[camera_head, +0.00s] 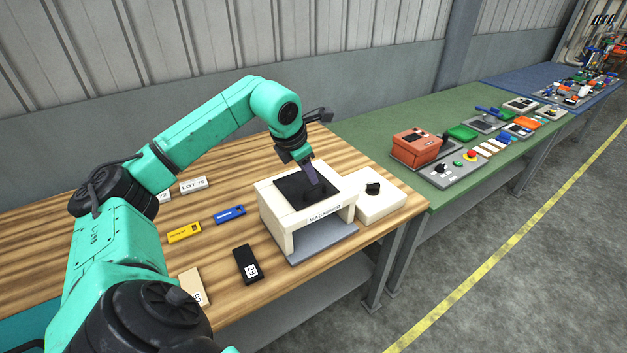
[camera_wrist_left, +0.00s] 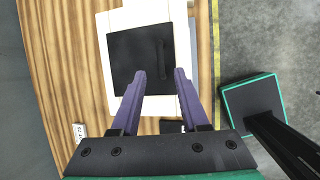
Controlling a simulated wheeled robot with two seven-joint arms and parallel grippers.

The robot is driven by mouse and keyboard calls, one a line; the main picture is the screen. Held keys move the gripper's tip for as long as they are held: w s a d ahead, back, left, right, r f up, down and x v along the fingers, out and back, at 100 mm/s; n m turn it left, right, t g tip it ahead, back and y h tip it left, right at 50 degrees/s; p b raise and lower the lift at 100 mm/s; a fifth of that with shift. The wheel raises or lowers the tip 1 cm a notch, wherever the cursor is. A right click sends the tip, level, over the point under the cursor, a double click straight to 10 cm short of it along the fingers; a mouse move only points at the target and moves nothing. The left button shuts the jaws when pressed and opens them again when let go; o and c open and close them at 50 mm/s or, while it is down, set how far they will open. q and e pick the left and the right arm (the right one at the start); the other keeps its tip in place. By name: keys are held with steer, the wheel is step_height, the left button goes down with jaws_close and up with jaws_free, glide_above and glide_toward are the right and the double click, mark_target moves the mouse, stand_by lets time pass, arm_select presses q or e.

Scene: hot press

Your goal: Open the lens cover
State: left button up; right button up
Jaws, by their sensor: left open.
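The magnifier (camera_head: 283,213) is a white box-like stand labelled MAGNIFIER on the wooden table. A dark square lens cover (camera_head: 290,187) lies on its top; it also shows in the left wrist view (camera_wrist_left: 132,62) as a black panel in a white frame (camera_wrist_left: 104,50). My left gripper (camera_head: 315,190) points down over the cover's right part. In the left wrist view its two purple fingers (camera_wrist_left: 158,75) are apart with nothing seen between them. I cannot tell whether the fingertips touch the cover. My right gripper is not in view.
A white box with a black knob (camera_head: 372,188) stands right of the magnifier. A black tag (camera_head: 246,264), yellow block (camera_head: 184,233), blue block (camera_head: 229,214) and LOT 75 block (camera_head: 193,185) lie to the left. A green table (camera_head: 360,131) with devices adjoins at the right.

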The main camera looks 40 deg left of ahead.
mark_target(315, 186)
arm_select(q)
steer(key=p+x, duration=0.1)
steer(key=x, duration=0.4)
steer(key=shift+f, duration=0.1)
steer(key=shift+w+f, duration=0.2)
steer(key=shift+f, duration=0.25)
jaws_close()
steer(key=shift+r, duration=0.1)
stand_by(0.7)
